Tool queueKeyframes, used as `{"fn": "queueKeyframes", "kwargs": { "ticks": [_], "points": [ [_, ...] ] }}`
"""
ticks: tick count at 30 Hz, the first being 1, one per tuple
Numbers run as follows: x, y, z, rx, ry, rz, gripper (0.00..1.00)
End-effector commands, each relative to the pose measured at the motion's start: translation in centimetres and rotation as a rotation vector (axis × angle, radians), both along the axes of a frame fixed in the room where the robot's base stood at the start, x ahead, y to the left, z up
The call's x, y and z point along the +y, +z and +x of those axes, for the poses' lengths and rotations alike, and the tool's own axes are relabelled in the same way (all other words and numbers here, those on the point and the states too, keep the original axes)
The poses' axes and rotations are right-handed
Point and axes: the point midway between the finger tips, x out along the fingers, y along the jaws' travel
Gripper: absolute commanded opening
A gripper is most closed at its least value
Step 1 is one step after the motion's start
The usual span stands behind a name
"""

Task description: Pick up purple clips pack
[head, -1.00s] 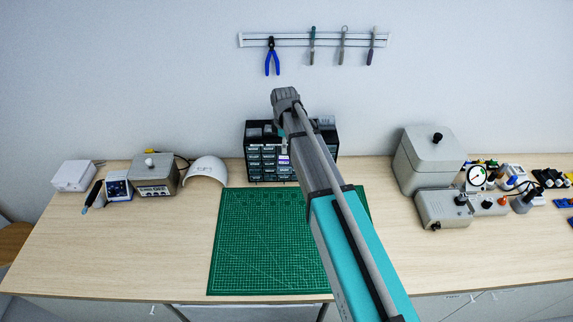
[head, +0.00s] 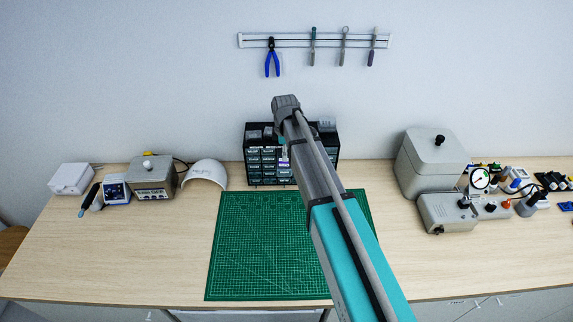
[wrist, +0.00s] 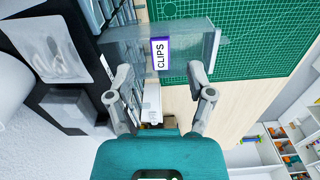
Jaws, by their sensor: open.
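In the wrist view, the clips pack (wrist: 160,53) is a clear, see-through piece with a white label edged in purple reading CLIPS. My gripper (wrist: 160,72) is open, with one finger on each side of the label, close to the pack's near edge. I cannot tell whether the fingers touch it. In the head view, a small white and purple patch (head: 284,163) shows in front of the drawer cabinet (head: 265,181). My arm hides part of the cabinet there, and the gripper itself cannot be made out.
A green cutting mat (head: 255,250) lies in front of the cabinet. A white curved cover (head: 206,172) and a grey box unit (head: 153,177) stand to the left. A large grey box (head: 433,160) stands to the right. The wooden bench (head: 120,250) is clear at front left.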

Motion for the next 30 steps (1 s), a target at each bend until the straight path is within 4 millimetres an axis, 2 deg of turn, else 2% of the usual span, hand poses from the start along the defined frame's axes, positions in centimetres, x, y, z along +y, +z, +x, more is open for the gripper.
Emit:
{"fn": "queueKeyframes", "kwargs": {
  "ticks": [3, 15, 30],
  "points": [
    [-0.1, -1.3, 0.0, 0.0, 0.0, 0.0, 0.69],
    [-0.2, -4.0, 0.0, 0.0, 0.0, 0.0, 0.69],
    [-0.2, -4.2, 0.0, 0.0, -0.001, 0.0, 0.69]
  ]
}}
